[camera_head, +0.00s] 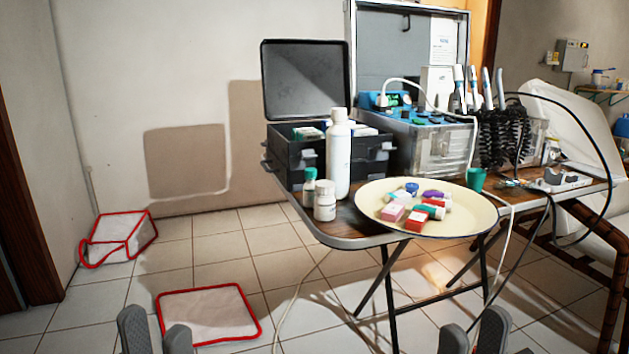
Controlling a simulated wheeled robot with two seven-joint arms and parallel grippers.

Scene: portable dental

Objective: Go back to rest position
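My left gripper (155,335) shows at the bottom edge, left of centre, with its two grey fingers apart and nothing between them. It appears in front of the red-edged white sheet on the floor. My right gripper (474,338) shows at the bottom edge, right of centre. Its two fingers are also apart with nothing between them. Both grippers are low in the picture, apart from the table (350,242) and its objects. Only the finger ends show; the rest of both arms is out of view.
A cream plate (440,228) with several small coloured boxes overhangs the table's front edge. White bottles (339,160) stand beside an open black case (305,85). A red-edged sheet (208,310) and box (112,238) lie on the floor. Cables hang at right.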

